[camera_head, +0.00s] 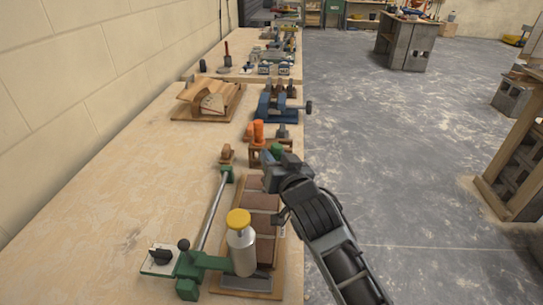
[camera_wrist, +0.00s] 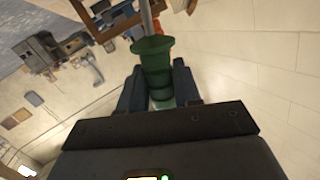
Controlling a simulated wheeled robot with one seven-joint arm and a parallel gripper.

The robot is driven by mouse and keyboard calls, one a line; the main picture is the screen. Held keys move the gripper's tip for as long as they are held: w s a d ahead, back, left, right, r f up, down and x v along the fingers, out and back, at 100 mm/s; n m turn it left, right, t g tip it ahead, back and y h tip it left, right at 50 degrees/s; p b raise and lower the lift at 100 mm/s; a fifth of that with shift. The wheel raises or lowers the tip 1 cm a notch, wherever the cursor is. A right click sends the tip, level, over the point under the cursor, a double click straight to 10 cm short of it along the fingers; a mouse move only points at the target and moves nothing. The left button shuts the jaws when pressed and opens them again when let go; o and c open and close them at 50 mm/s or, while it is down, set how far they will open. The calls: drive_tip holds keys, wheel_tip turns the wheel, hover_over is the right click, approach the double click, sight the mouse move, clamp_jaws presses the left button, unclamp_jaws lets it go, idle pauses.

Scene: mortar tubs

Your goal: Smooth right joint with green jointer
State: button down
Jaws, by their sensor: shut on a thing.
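My gripper (camera_head: 272,163) is over the far end of the brick panel, close to the tool rack. It is shut on the green jointer (camera_wrist: 154,65), whose flared green handle stands between the two fingers in the wrist view. In the head view a bit of green (camera_head: 277,149) shows at the gripper. The brick panel (camera_head: 264,200) has brown bricks with pale joints and lies on a wooden board. My gripper and arm hide part of its right side and far end, so I cannot tell whether the jointer touches a joint.
A grey canister with a yellow cap (camera_head: 240,240) stands at the panel's near end, beside a green clamp with a long rod (camera_head: 211,215). An orange-handled tool (camera_head: 258,131) stands in the wooden rack (camera_head: 256,150). A blue vise (camera_head: 279,107) is beyond.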

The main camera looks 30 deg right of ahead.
drive_tip(key=shift+s+d, duration=0.15)
drive_tip(key=shift+d, duration=0.05)
drive_tip(key=shift+s+d, duration=0.1)
drive_tip(key=shift+d, duration=0.05)
drive_tip(key=shift+s+d+p, duration=0.3)
drive_tip(key=shift+d+p, duration=0.15)
drive_tip(key=shift+p, duration=0.1)
drive_tip(key=shift+s+d, duration=0.15)
drive_tip(key=shift+s+d+p, duration=0.3)
drive_tip(key=shift+d+p, duration=0.15)
drive_tip(key=shift+p, duration=0.1)
drive_tip(key=shift+w+a, duration=0.1)
drive_tip(key=shift+w+a+f+b, duration=0.1)
drive_tip(key=shift+w+a+b, duration=0.25)
drive_tip(key=shift+a+b, duration=0.2)
idle(0.5)
